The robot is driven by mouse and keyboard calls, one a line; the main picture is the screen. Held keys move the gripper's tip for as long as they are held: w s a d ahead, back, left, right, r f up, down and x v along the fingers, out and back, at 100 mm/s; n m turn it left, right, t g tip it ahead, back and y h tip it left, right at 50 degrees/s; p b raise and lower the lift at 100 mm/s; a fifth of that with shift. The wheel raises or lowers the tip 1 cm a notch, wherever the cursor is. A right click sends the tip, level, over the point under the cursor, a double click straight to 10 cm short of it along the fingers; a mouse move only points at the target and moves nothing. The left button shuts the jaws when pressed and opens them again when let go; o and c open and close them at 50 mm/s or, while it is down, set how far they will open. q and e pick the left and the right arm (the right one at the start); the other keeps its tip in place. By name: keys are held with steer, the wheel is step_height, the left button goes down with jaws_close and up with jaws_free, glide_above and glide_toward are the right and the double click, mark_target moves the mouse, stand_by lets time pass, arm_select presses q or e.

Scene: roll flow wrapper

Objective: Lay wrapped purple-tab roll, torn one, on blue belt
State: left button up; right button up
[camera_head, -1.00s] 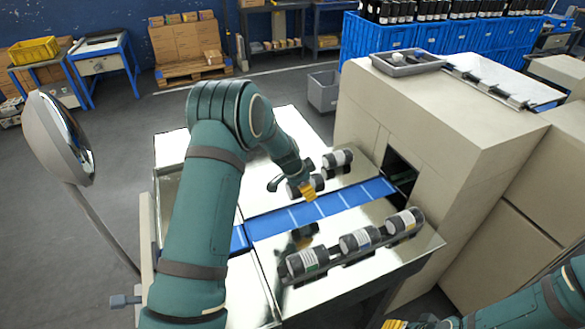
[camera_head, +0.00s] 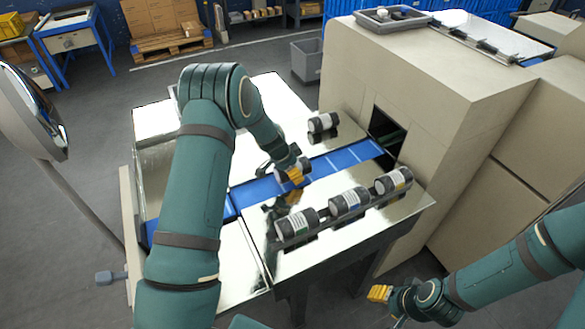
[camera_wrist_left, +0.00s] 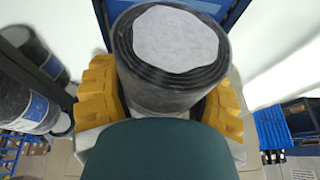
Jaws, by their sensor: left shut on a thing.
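My left gripper (camera_head: 294,173) is shut on a dark wrapped roll (camera_head: 284,165), which appears over the blue belt (camera_head: 345,161). In the left wrist view the yellow fingers grip both sides of the roll (camera_wrist_left: 160,88), whose pale end faces the camera; part of the blue belt (camera_wrist_left: 238,12) shows behind it. I cannot make out a purple tab or a tear, nor whether the roll touches the belt. My right gripper (camera_head: 380,293) is low at the right, away from the rolls; its jaw opening is unclear.
One roll (camera_head: 323,122) lies beyond the belt. Three rolls (camera_head: 297,226) (camera_head: 349,201) (camera_head: 394,181) lie in a row on its near side. The belt enters a dark opening in the beige machine (camera_head: 440,90). A round mirror (camera_head: 35,110) stands at the left.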

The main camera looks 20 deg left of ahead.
arm_select(q)
steer(key=shift+f+b, duration=0.7)
steer(key=shift+b, duration=0.1)
stand_by(0.5)
steer(key=o, duration=1.4)
steer(key=shift+r, duration=0.1)
steer(key=v, duration=1.1)
steer(key=shift+s+a+r, duration=0.1)
steer(key=shift+a+r, duration=0.05)
steer(key=shift+r, duration=0.25)
steer(key=shift+r, duration=0.1)
